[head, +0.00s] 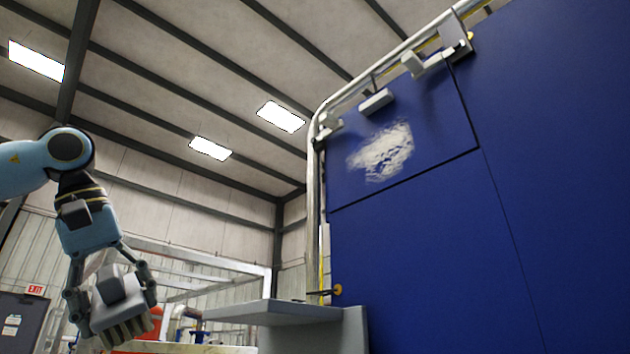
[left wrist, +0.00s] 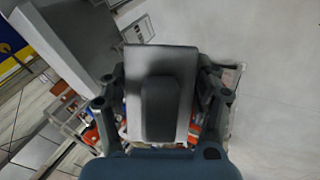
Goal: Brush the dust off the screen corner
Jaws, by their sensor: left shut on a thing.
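A pale patch of dust (head: 382,151) lies on the upper left panel of the tall blue screen (head: 430,250) in the head view. My left gripper (head: 112,295) hangs at the lower left of the head view, well apart from the screen. It is shut on a grey brush (head: 123,300) with bristles pointing down. In the left wrist view the brush (left wrist: 184,75) sits between the fingers, its back toward the camera and its bristles hidden. My right gripper is in neither view.
A grey ledge (head: 272,311) juts out at the foot of the screen, between my left gripper and the dusty panel. Metal pipes and brackets (head: 376,101) run along the screen's top edge. Orange and white items (head: 140,345) stand low behind the gripper.

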